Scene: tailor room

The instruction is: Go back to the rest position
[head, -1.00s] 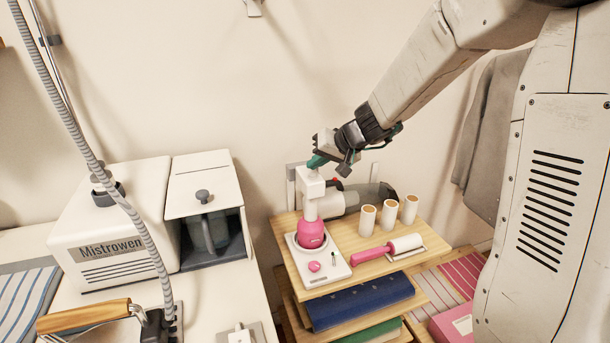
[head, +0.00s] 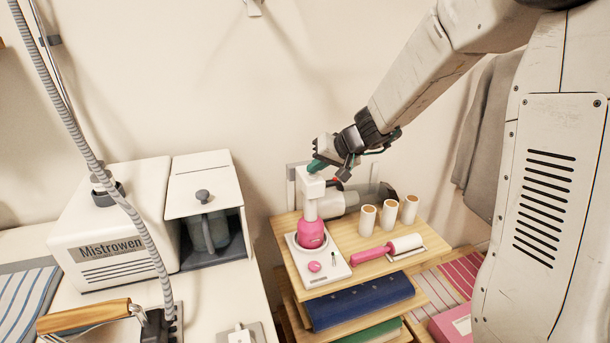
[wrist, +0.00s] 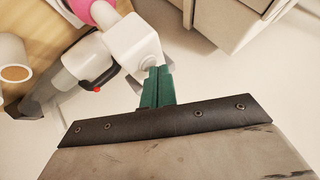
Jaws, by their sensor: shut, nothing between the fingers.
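My gripper (head: 318,166) is at the end of my arm, just above and behind the top of a white stand with a pink bulb (head: 311,235). In the wrist view its green fingers (wrist: 157,86) are closed together with nothing between them. Their tips are close to the white head of the stand (wrist: 135,45); I cannot tell whether they touch it. My arm reaches down from the upper right in the head view.
A wooden shelf (head: 375,244) carries the stand, three thread cones (head: 389,213), a pink-handled roller (head: 385,248) and a grey and white handheld device (head: 345,202). A Mistrowen machine (head: 110,230) stands left. Wall space above is clear.

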